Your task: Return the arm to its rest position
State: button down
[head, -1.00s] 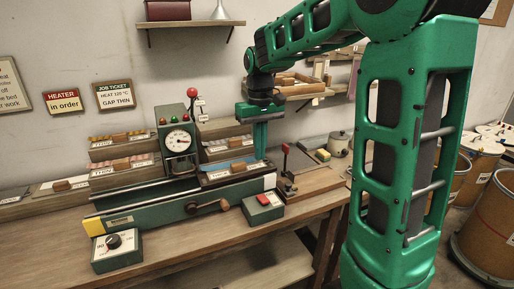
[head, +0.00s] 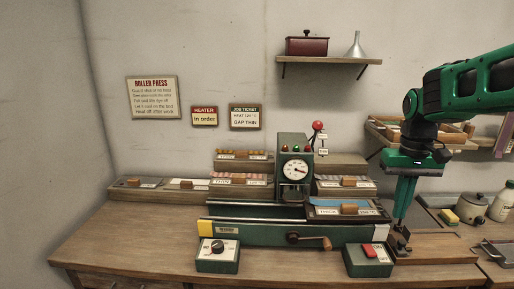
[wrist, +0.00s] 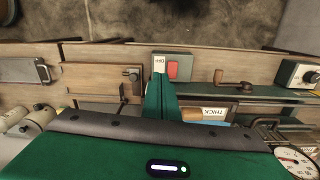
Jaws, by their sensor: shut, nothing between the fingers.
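My green arm reaches in from the right in the head view. My gripper (head: 402,222) points down at the right end of the green roller press (head: 285,232), near the small lever on the wooden board. Its fingers are together with nothing between them. In the wrist view the shut gripper (wrist: 160,88) shows just below the switch box with the red button (wrist: 179,70). Whether the fingertips touch anything below cannot be told.
The press has a dial gauge (head: 294,170), a crank and a red-knobbed lever (head: 317,127). A knob box (head: 218,255) and the red-button box (head: 369,260) stand in front. A shelf (head: 330,61) hangs above. Upper left wall space is clear.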

jog(key=s+d+f+m, duration=0.1)
jog(key=s+f+m, duration=0.1)
jog(key=s, duration=0.9)
jog(key=s+d+f+m, duration=0.1)
jog(key=s+f, duration=0.3)
jog(key=s, duration=0.7)
jog(key=shift+s+d+f+m, duration=0.2)
jog(key=shift+d+m, duration=0.2)
jog(key=shift+d, duration=0.05)
jog(key=c, duration=2.1)
grip_release()
jog(key=shift+s+f, duration=0.15)
jog(key=shift+s, duration=0.2)
jog(key=o, duration=0.6)
jog(key=shift+s+f, duration=0.1)
notch_tip(320, 180, up, 2)
jog(key=n, duration=0.5)
send_over(367, 245)
notch_tip(367, 245, down, 10)
jog(key=shift+f, duration=0.1)
jog(key=shift+c, duration=0.4)
